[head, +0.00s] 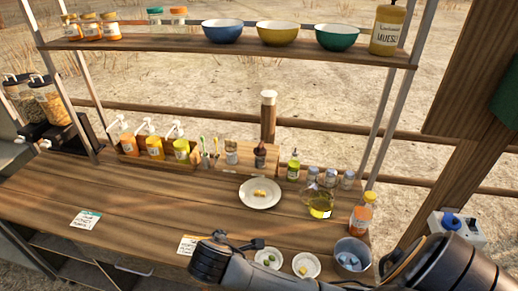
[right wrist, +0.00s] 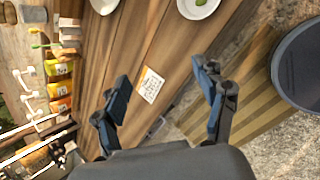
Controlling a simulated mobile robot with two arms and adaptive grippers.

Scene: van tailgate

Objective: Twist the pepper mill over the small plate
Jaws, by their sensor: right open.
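A white plate (head: 247,201) with a small yellow-brown piece on it lies on the wooden counter. Two smaller white dishes stand nearer the front edge: one holds green pieces (head: 257,262), the other yellow pieces (head: 297,270). A dark brown item (head: 260,157) in the condiment row behind the plate may be the pepper mill; I cannot tell for sure. My right gripper (head: 258,243) reaches in from the right, low over the front of the counter. In the right wrist view it (right wrist: 165,88) is open and empty, with a printed card (right wrist: 151,85) beyond its fingers. My left gripper is not in view.
A grey bucket (head: 352,255) is at the front right. Pump bottles (head: 154,147) line the back. A shelf (head: 190,42) with bowls spans above.

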